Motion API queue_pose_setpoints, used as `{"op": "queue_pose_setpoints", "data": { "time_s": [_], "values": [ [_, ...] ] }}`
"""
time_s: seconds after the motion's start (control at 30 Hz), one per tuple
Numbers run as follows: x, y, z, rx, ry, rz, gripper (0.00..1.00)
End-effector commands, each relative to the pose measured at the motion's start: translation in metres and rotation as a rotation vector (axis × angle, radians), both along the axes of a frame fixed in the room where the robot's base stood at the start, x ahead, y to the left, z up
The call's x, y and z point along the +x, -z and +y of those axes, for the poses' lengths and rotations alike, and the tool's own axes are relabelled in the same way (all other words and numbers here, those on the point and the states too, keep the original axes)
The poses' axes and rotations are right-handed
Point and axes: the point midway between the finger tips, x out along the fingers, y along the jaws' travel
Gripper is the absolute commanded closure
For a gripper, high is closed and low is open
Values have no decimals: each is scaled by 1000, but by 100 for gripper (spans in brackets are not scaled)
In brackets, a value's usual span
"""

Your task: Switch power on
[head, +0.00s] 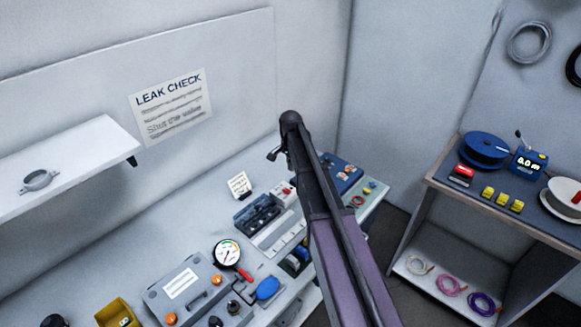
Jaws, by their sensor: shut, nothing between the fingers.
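My arm rises from the lower right, and my gripper (272,155) is a small dark shape at its upper end. It is shut and empty, above the bench and in front of the back wall, touching nothing. A grey panel box (190,290) with a white label, a handle, orange buttons and dark knobs sits on the bench below it to the left. A small red-and-white unit (283,193) stands farther back, beside my arm. No part is clearly readable as the power switch, and I cannot tell whether power is on. My arm hides part of the bench.
A round gauge (227,253), blue oval object (267,288), yellow bin (117,314) and dark tray (257,215) crowd the bench (60,285). A wall shelf (65,165) juts out left. A right-hand rack (440,175) holds a blue reel (487,148) and display unit (528,162).

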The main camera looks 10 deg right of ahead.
Motion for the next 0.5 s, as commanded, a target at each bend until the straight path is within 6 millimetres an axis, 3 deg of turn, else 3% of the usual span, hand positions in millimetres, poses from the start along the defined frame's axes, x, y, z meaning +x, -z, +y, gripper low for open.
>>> {"op": "queue_pose_setpoints", "data": {
  "time_s": [0.5],
  "values": [
    [0, 44, 0, 0, 0, 0, 100]
  ]
}}
